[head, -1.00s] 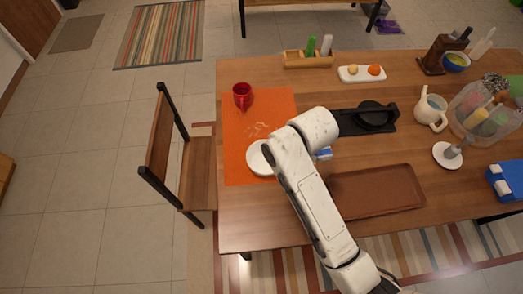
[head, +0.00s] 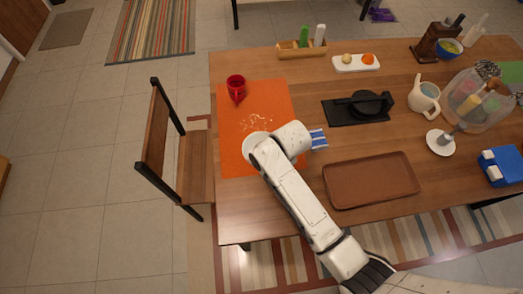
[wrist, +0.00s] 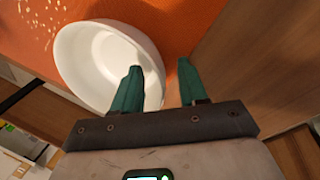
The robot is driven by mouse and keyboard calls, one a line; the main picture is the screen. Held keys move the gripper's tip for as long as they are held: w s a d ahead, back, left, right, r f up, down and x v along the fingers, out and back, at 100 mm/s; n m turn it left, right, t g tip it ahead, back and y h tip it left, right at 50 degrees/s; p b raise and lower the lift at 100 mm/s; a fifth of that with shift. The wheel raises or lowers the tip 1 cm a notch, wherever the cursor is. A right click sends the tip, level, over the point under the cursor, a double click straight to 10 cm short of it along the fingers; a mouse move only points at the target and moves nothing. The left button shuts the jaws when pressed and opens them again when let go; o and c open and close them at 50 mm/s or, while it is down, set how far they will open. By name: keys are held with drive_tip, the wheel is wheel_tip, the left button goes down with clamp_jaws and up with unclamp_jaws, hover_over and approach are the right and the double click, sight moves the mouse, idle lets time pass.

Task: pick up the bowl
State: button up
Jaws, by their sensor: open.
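My gripper (wrist: 160,68) is open, with two green fingers. The left finger overlaps the bowl's inside; the right finger is outside the rim. The bowl's right rim shows between them. I cannot tell whether either finger touches it. In the head view my fingers are hidden by the arm.
A brown tray (head: 371,180) lies at the table's front. A black stand (head: 352,112) is farther back. A chair (head: 193,163) is at the left.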

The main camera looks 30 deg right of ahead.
clamp_jaws()
idle(0.3)
drive_tip(key=shift+r, duration=0.1)
